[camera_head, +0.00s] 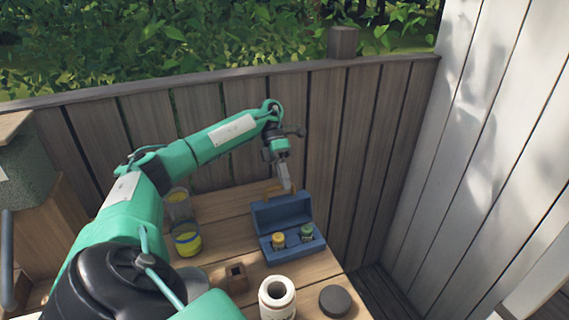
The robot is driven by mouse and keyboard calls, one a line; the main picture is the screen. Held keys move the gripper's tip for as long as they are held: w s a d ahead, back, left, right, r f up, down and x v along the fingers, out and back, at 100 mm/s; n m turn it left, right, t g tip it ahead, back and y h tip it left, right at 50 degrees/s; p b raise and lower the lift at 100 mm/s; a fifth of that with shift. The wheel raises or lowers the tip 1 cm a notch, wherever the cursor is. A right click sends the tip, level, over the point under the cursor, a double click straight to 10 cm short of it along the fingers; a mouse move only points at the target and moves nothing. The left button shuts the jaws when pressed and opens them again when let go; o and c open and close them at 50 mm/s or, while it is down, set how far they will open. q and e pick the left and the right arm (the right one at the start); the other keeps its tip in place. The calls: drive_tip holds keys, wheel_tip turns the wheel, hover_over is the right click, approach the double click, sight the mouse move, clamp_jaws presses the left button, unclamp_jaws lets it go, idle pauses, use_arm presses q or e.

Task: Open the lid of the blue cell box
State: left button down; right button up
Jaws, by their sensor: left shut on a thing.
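The blue cell box (293,249) sits on the wooden table near the fence. Its lid (281,211) stands raised at the back, and the inside shows from above. A yellow-topped cell (279,240) and a green-topped cell (307,232) stand in the box. My left gripper (286,189) reaches in from above and behind and is shut at the upper edge of the lid. The fingertips are small in the picture, so the exact contact is hard to see. My right gripper is not in view.
On the wooden table (228,237), a yellow-filled jar (187,244) and another container (178,204) stand left. A small wooden block (236,278), a white roll (277,300) and a dark disc (335,300) are in front. The plank fence (340,150) closes the back.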

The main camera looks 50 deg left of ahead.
use_arm(q)
drive_tip(key=shift+f, duration=0.5)
drive_tip(key=c, duration=1.6)
unclamp_jaws()
drive_tip(key=shift+a, duration=0.15)
drive_tip(key=shift+o, duration=0.7)
drive_tip(key=shift+w+a+f, duration=0.1)
drive_tip(key=shift+w+a, duration=0.05)
drive_tip(key=shift+a, duration=0.1)
drive_tip(key=shift+d+r, duration=0.15)
drive_tip(key=shift+r, duration=0.05)
